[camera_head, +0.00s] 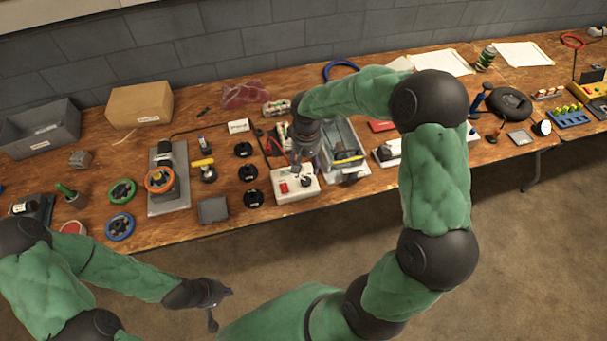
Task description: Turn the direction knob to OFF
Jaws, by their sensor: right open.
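A white control box (282,196) sits near the front edge of the bench in the head view. It has a red switch (283,187) on its left and a small black knob (306,182) on its right; I take this to be the direction knob. Its markings are too small to read. My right gripper (298,170) points down at the back of the box, close above the knob. It is open, and I cannot tell whether it touches the knob. My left gripper (222,309) hangs in front of the bench, empty, with its fingers apart.
A grey tray (345,135) with tools stands just right of the box. Several black round knobs (251,173) lie left of it, with a grey stand bearing an orange wheel (159,180) further left. My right arm spans the bench's right half. Floor in front is clear.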

